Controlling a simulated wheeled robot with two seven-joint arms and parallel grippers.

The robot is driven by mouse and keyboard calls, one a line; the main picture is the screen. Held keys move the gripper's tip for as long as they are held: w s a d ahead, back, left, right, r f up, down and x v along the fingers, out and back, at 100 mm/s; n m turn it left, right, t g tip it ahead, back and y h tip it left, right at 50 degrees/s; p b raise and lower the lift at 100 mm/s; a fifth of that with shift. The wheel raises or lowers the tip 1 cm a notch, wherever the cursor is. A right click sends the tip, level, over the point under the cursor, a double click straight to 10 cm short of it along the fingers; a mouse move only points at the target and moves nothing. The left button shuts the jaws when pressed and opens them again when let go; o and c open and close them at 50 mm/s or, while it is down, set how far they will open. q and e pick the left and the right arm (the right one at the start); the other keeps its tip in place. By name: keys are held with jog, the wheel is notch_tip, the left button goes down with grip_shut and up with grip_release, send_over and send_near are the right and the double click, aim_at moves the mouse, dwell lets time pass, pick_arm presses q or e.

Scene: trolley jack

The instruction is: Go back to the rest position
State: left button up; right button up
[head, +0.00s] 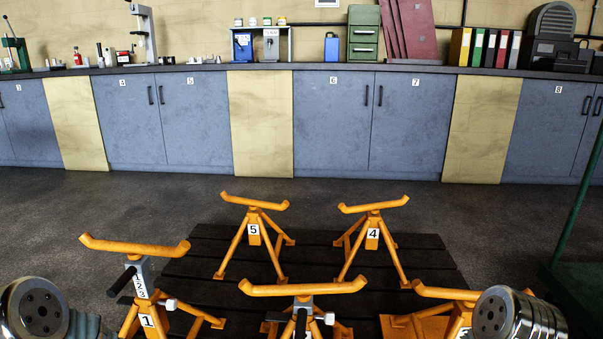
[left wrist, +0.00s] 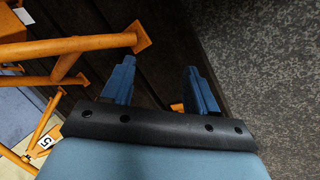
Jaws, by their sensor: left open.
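My left gripper (left wrist: 157,76) shows in the left wrist view with its two blue fingers apart and nothing between them. An orange stand leg with a square foot (left wrist: 141,37) lies just beyond the left finger in that view. In the head view, round metal parts of my arms show at the lower left and lower right, but neither gripper is visible. An orange stand marked 1 (head: 147,320) is beside my left arm. An orange stand in the middle (head: 303,288) and one at the right (head: 447,293) are cut off by the bottom edge.
Stands marked 5 (head: 254,229) and 4 (head: 373,233) stand on a dark slatted platform (head: 315,240). Behind is open grey floor (head: 130,210), then blue cabinets (head: 330,120) under a long worktop. A green post (head: 585,190) rises at the right.

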pick_arm(q)
jog(key=s+d+f+m+g, duration=0.3)
jog(key=s+d+f+m, duration=0.35)
jog(key=s, duration=0.55)
notch_tip(320, 180, up, 13)
jog(key=s+d+h+p, duration=0.1)
jog(key=d+p, duration=0.1)
jog(key=p, duration=1.2)
jog(key=shift+s+d+f, duration=0.15)
jog(key=shift+s+d, duration=0.1)
jog(key=shift+s, duration=0.15)
